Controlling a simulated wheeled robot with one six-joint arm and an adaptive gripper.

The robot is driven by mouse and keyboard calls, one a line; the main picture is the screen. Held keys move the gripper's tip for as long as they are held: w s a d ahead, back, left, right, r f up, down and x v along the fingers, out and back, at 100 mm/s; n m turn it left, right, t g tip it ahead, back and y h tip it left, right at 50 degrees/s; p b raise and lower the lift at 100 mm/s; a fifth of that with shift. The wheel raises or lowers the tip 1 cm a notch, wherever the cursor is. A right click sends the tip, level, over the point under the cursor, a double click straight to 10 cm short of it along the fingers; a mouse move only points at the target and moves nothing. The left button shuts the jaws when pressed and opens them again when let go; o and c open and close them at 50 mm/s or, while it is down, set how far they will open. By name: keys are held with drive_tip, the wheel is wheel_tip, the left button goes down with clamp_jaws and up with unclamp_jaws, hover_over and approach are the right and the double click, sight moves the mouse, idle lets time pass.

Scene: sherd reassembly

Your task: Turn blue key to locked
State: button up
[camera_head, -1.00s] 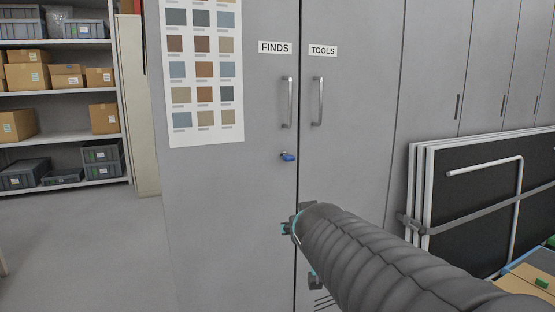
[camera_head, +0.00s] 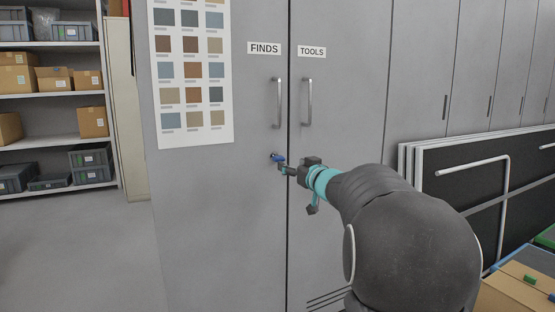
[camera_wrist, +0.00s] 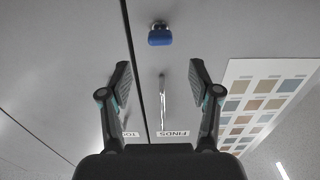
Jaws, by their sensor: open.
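The blue key (camera_head: 279,158) sits in the lock on the left door, marked FINDS, below that door's handle. My gripper (camera_head: 287,169) is just below and to the right of the key in the head view. In the wrist view the blue key (camera_wrist: 161,36) is ahead of my gripper (camera_wrist: 160,75), close to midway between the two spread fingers and beyond their tips. The fingers are open with nothing between them. The key's bow shows; I cannot tell its exact turn angle.
The grey cabinet has two closed doors with upright handles, the FINDS handle (camera_head: 277,103) and the TOOLS handle (camera_head: 307,102). A colour chart (camera_head: 192,70) hangs on the left door. Folded black panels (camera_head: 480,180) lean at the right. Cardboard boxes (camera_head: 515,295) stand at the lower right.

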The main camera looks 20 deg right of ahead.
sight(281, 159)
drive_tip(key=w, duration=1)
drive_tip(key=shift+a+p, duration=0.15)
drive_tip(key=shift+p, duration=0.15)
drive_tip(key=shift+s, duration=0.1)
drive_tip(key=c, duration=1.2)
